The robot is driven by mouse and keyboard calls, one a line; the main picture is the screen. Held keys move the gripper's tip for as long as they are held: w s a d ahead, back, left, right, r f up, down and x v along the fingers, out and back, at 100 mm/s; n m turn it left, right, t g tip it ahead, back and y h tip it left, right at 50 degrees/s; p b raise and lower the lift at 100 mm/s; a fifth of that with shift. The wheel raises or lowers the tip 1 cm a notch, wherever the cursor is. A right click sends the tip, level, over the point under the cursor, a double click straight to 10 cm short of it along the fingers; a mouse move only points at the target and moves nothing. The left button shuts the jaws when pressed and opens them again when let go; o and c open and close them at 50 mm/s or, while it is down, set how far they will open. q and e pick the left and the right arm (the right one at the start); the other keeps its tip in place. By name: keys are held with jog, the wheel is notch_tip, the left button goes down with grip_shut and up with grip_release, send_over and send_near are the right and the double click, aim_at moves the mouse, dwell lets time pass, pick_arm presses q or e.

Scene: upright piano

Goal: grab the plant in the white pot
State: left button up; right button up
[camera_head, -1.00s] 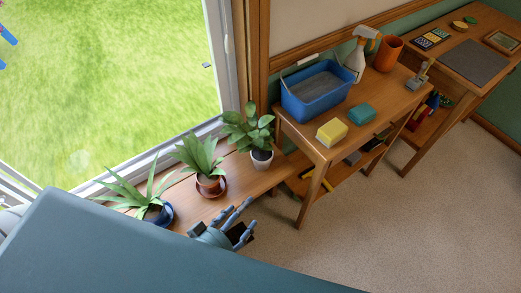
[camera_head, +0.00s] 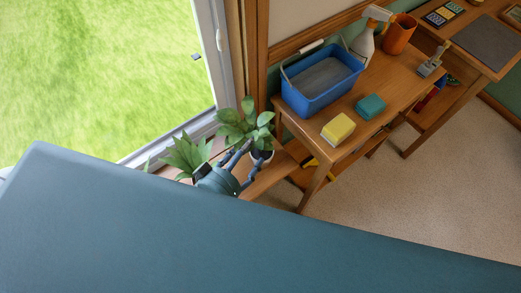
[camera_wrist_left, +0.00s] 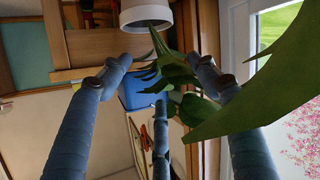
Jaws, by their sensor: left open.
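The plant (camera_head: 246,122) in the white pot stands on the wooden window bench, at the corner beside the table, with broad green leaves. In the head view its white pot (camera_head: 263,155) is mostly hidden behind my left gripper (camera_head: 245,162). My left gripper is open, its fingers spread in front of the pot and lower leaves, with nothing held. In the left wrist view the gripper (camera_wrist_left: 160,75) has its fingers apart, the white pot (camera_wrist_left: 147,13) is at the top beyond the fingertips, and green leaves show between and beside the fingers. Contact cannot be told. My right gripper is not in view.
Another leafy plant (camera_head: 186,155) stands close left of the gripper, its pot hidden. The wooden table (camera_head: 380,119) at right holds a blue bucket (camera_head: 318,100), a yellow sponge (camera_head: 338,128), a teal block and a spray bottle. The window frame (camera_head: 214,60) borders the left. Carpet is clear at right.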

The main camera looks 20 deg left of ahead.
aim_at(255, 143)
pick_arm(q)
jog(key=x, duration=0.5)
jog(key=shift+w+a+f, duration=0.15)
jog(key=shift+w, duration=0.05)
jog(key=c, duration=1.3)
grip_shut()
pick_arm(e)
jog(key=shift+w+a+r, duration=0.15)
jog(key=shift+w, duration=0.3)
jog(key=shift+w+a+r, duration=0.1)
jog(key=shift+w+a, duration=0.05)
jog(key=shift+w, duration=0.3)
